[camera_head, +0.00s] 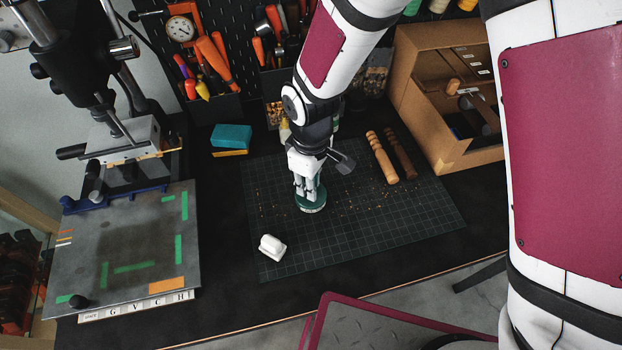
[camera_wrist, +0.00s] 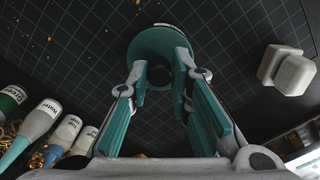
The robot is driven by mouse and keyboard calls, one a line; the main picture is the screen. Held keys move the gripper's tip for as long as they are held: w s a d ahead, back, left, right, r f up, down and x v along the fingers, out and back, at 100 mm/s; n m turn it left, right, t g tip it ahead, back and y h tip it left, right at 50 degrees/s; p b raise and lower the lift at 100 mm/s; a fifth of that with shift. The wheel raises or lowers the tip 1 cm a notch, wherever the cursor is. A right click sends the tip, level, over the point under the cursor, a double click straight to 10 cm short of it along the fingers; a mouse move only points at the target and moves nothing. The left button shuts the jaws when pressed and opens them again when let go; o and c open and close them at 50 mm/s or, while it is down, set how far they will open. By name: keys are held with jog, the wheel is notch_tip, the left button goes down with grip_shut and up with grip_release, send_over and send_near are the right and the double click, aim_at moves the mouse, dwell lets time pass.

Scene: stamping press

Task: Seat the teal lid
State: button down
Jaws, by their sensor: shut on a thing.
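The teal lid (camera_head: 312,208) is a round, dark teal disc at the middle of the green cutting mat (camera_head: 400,228). My gripper (camera_head: 309,192) points down over it and is shut on it. In the wrist view the teal lid (camera_wrist: 158,37) lies at the far end of my gripper (camera_wrist: 161,70), with a dark round part between the fingertips. The disc looks low, at or just above the mat; I cannot tell whether it touches. Whatever is under it is hidden.
A small white block-like piece (camera_head: 272,247) lies on the mat to the left. A teal-and-yellow block (camera_head: 231,138) lies behind. The stamping press (camera_head: 125,240) fills the left.

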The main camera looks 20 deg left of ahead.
jog(key=c, duration=1.4)
grip_release()
jog(key=shift+o, duration=0.2)
jog(key=shift+r, duration=0.1)
notch_tip(320, 180, up, 12)
